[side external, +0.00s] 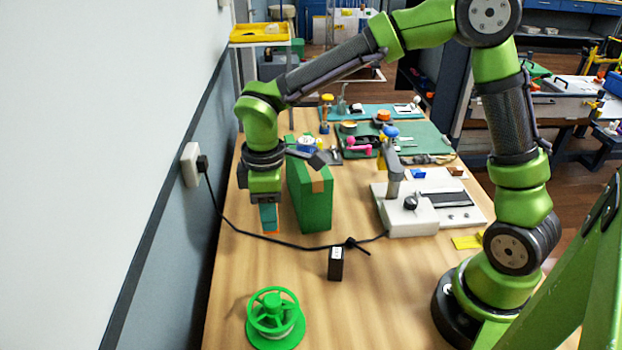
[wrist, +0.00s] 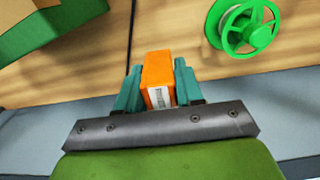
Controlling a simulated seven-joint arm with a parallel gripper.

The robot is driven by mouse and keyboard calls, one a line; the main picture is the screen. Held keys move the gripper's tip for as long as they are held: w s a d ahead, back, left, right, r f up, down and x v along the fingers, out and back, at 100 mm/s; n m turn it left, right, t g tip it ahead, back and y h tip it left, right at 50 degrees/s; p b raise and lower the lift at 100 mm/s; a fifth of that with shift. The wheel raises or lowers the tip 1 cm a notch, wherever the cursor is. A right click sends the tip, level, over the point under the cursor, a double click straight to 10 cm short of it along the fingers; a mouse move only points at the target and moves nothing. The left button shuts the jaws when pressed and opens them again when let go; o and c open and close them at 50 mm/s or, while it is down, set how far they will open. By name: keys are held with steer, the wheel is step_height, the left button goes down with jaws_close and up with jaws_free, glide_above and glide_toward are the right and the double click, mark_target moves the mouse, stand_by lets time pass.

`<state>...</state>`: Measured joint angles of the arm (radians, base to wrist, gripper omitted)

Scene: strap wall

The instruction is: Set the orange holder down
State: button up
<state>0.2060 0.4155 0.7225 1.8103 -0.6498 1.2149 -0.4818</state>
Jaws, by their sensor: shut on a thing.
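The orange holder (wrist: 158,78) is between the two teal fingers of my gripper (wrist: 159,88) in the wrist view. It is a small orange block with a white barcode label on one face. My gripper is shut on it. In the side view my gripper (side external: 269,218) points down near the wall, left of a green box, and only a thin orange edge of the holder (side external: 271,233) shows below the fingers. The holder is low over the wooden table (side external: 310,270). I cannot tell whether it touches the table.
A green box (side external: 312,195) with a tan strap stands close right of my gripper. A green spool (side external: 274,318) sits at the table's front. A black cable (side external: 290,243) runs from the wall socket (side external: 190,165) past the gripper. A small black block (side external: 335,264) stands nearby.

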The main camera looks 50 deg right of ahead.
step_height(320, 180, down, 10)
steer(key=shift+f, duration=0.1)
stand_by(0.4)
steer(key=shift+f, duration=0.1)
steer(key=o, duration=1.1)
